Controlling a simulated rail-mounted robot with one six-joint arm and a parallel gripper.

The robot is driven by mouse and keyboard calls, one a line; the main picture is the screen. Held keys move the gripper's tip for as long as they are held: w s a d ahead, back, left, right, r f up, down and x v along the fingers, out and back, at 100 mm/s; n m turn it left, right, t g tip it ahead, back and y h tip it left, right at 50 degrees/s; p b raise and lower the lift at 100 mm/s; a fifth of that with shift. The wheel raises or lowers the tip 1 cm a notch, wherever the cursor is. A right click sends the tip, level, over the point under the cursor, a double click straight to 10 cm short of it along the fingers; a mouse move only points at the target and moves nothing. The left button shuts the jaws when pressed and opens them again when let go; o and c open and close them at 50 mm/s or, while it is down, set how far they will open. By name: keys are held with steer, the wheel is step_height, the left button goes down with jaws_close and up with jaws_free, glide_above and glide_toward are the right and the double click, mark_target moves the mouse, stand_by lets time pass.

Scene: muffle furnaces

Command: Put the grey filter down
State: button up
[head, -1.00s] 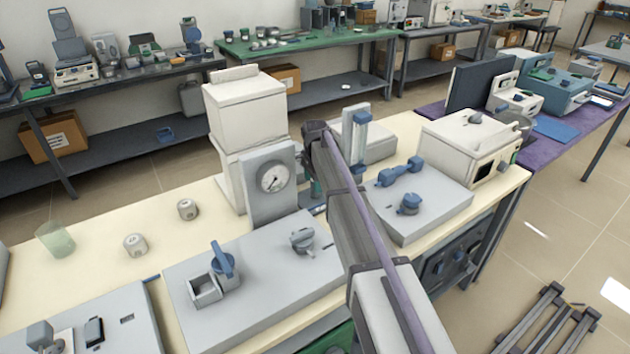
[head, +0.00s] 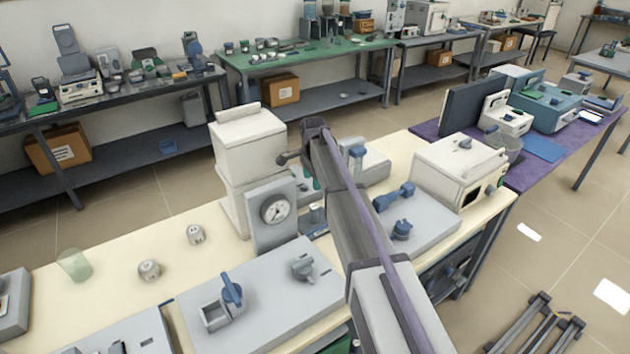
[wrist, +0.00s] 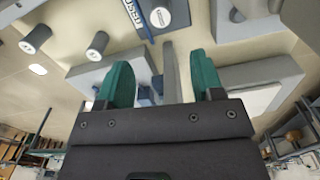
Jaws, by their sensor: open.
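My gripper shows in the wrist view (wrist: 164,84) with its two green fingers apart. A thin grey upright piece (wrist: 170,68) shows between them; I cannot tell whether it is near the fingers or behind. In the head view my arm mostly hides the gripper, behind the dial unit (head: 275,211). I cannot pick out the grey filter for certain. Two small grey cylinders stand on the cream bench (head: 120,302), a farther one (head: 195,234) and a nearer one (head: 149,270), both apart from my gripper. Two grey cylinders also show in the wrist view.
A white furnace tower (head: 245,140) stands behind the dial unit. A grey panel with a blue lever (head: 232,290) lies in front. Another white furnace (head: 460,172) stands at the right. A translucent green beaker (head: 74,265) stands left. Bare bench lies around the cylinders.

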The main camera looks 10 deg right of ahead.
steer(key=s+n, duration=1.5)
steer(key=s, duration=1.9)
steer(key=shift+s, duration=0.25)
steer(key=shift+f, duration=0.1)
